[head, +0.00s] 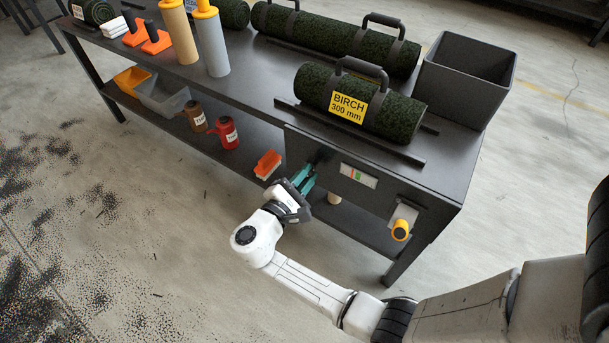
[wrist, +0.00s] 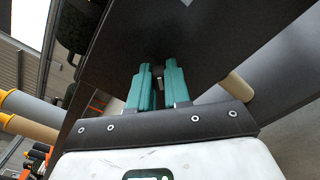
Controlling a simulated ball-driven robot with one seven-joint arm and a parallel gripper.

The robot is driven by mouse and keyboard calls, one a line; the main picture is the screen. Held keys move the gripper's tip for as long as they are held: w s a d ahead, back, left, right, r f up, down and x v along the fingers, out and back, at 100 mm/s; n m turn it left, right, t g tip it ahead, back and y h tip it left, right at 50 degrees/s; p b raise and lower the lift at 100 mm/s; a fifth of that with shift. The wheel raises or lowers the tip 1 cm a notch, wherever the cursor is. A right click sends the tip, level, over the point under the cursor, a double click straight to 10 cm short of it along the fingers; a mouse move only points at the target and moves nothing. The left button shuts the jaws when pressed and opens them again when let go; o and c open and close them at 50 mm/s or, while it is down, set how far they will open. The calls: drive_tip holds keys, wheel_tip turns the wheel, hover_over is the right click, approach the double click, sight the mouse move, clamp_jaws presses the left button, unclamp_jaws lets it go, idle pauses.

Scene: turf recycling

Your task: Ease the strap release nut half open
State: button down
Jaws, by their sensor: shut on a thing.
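My gripper (head: 309,172) is at the left part of the dark front panel (head: 335,190) of the bench, its teal fingers pointing at the panel. In the wrist view the two fingers (wrist: 158,70) stand close together, with a narrow dark gap between them. They are shut on the strap release nut, which the fingers hide almost wholly, so its angle cannot be read. A gauge strip (head: 358,175) with white, red and green parts sits on the panel to the right of my gripper. A yellow-ended handle (head: 401,230) sticks out further right.
A turf roll (head: 345,105) marked BIRCH 300 mm lies on the bench above the panel. A grey open bin (head: 466,80) stands at the right end. The floor in front is open.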

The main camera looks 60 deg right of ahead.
drive_tip(key=shift+f+m, duration=0.1)
drive_tip(key=shift+m, duration=0.2)
drive_tip(key=c, duration=1.1)
unclamp_jaws()
drive_tip(key=shift+d, duration=0.1)
drive_tip(key=a+p, duration=0.1)
drive_tip(key=a, duration=1)
drive_tip(key=shift+s+p, duration=0.2)
drive_tip(key=shift+p, duration=0.2)
